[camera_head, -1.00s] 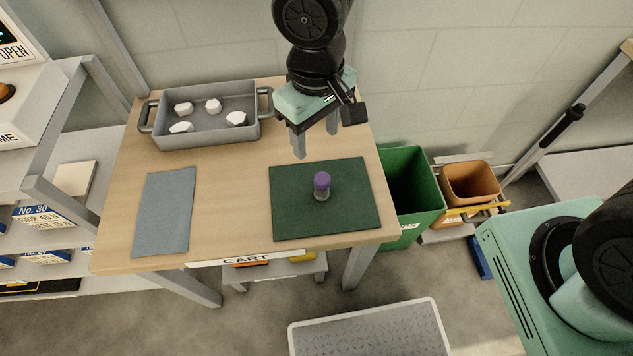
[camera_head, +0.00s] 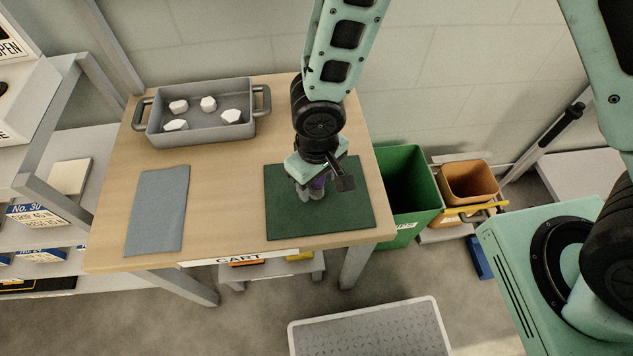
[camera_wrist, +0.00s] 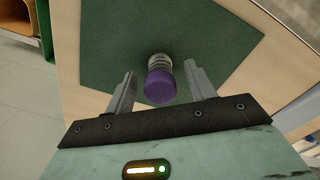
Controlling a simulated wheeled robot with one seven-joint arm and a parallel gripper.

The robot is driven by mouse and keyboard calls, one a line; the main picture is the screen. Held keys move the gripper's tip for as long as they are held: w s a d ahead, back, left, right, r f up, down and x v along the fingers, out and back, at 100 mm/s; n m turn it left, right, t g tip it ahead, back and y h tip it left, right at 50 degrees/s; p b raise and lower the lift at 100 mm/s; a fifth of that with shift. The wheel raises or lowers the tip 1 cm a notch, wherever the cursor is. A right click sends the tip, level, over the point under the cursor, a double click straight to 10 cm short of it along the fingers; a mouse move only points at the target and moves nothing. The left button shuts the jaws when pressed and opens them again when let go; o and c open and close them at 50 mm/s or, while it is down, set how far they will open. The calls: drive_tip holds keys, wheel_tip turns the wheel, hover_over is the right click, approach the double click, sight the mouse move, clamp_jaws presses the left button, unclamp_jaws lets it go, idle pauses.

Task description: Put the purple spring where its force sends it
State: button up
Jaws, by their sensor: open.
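The purple spring (camera_wrist: 160,86) stands upright on the dark green mat (camera_head: 347,218) on the cart table. It has a purple top and a metallic lower part. In the head view only a bit of the purple spring (camera_head: 319,184) shows under my gripper (camera_head: 314,192). In the wrist view my gripper (camera_wrist: 163,83) is open, with one finger on each side of the spring. A gap shows between each finger and the spring.
A grey handled tray (camera_head: 200,138) with several white lumps stands at the back left of the table (camera_head: 225,200). A blue-grey mat (camera_head: 158,210) lies at the left. A green bin (camera_head: 412,190) and an orange bin (camera_head: 470,185) stand to the right. Shelves with labels flank the left.

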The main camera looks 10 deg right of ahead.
drive_tip(key=shift+f, duration=0.45)
drive_tip(key=shift+c, duration=0.3)
drive_tip(key=c, duration=1.1)
